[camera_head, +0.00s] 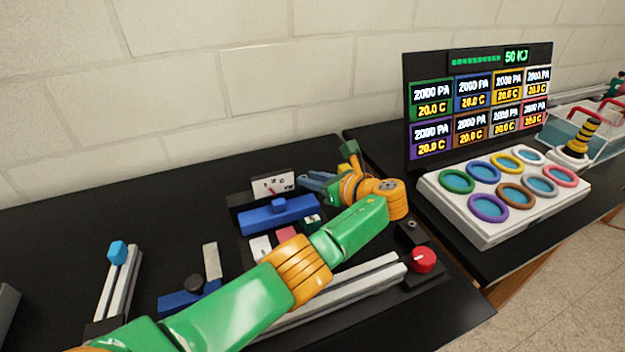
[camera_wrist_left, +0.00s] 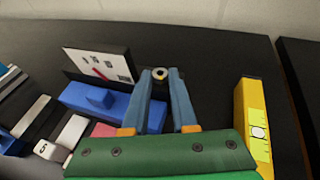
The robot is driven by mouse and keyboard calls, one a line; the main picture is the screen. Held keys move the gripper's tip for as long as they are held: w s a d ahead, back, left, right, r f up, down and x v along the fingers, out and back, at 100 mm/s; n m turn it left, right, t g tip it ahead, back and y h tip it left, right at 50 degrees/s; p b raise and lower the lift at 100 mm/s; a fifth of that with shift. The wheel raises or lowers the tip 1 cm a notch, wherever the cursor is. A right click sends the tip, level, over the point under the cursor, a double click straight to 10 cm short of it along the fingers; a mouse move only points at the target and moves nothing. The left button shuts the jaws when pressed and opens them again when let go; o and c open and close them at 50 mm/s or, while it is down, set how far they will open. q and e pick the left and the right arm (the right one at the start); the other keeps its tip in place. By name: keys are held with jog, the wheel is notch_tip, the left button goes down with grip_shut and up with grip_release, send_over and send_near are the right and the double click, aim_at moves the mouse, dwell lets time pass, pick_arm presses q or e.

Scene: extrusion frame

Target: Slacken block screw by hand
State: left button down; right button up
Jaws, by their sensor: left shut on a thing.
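My left gripper (camera_head: 312,181) reaches in over the black table, behind the blue block (camera_head: 279,214). In the left wrist view its two blue-grey fingers (camera_wrist_left: 161,77) close around a small round piece (camera_wrist_left: 160,73) with a pale ring and dark centre. It looks like the block screw; what it is fixed to is hidden. The blue block also shows in the left wrist view (camera_wrist_left: 85,98), left of the fingers, with a small raised knob on top. In the head view the fingertips are small and the screw cannot be made out. My right gripper is not in view.
A white card with a red pointer (camera_head: 272,187) stands behind the blue block. A yellow level (camera_wrist_left: 257,125) lies right of the fingers. A rail with a red knob (camera_head: 424,260) lies in front. A display panel (camera_head: 478,100) and a box of coloured rings (camera_head: 500,205) stand right.

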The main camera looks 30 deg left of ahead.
pick_arm(q)
jog(key=c, duration=0.9)
grip_release()
jog(key=shift+f, duration=0.1)
jog(key=shift+o, duration=1.1)
jog(key=shift+a, duration=0.2)
jog(key=v, duration=0.7)
